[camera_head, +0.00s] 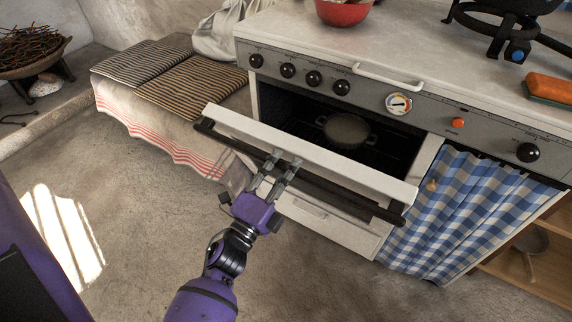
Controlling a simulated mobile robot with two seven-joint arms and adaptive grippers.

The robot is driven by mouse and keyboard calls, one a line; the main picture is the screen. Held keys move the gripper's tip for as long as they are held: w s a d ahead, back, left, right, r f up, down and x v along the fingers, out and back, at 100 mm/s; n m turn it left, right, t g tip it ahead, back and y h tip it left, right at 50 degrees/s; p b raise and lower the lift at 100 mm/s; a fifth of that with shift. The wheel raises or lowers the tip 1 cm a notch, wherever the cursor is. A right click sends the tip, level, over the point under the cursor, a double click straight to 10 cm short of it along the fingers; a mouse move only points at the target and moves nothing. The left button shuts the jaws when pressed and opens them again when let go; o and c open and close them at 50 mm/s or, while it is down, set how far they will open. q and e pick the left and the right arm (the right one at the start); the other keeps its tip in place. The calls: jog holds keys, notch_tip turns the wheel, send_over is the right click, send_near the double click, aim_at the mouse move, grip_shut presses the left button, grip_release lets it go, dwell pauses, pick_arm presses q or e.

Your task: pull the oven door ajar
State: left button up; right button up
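The white oven door (315,152) is tilted open at the top, and the dark inside of the oven (290,112) shows behind it. A dark bar handle (335,190) runs along the door's outer face. My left gripper (283,162) is at the left-middle part of this handle. Its two grey fingers are apart, side by side along the bar, and lie across it with their tips near the door's face. I see nothing held between them. Whether the fingers press on the bar is not clear. My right gripper is out of view.
A round pan (346,130) sits inside the oven. Black knobs and a white rail (388,77) line the stove front (440,110). A blue checked curtain (465,205) hangs to the right. A bench with striped cushions (195,90) stands left. The floor in front is clear.

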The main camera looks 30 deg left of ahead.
pick_arm(q)
jog(key=o, duration=0.5)
jog(key=shift+f, duration=0.15)
jog(key=shift+c, duration=0.2)
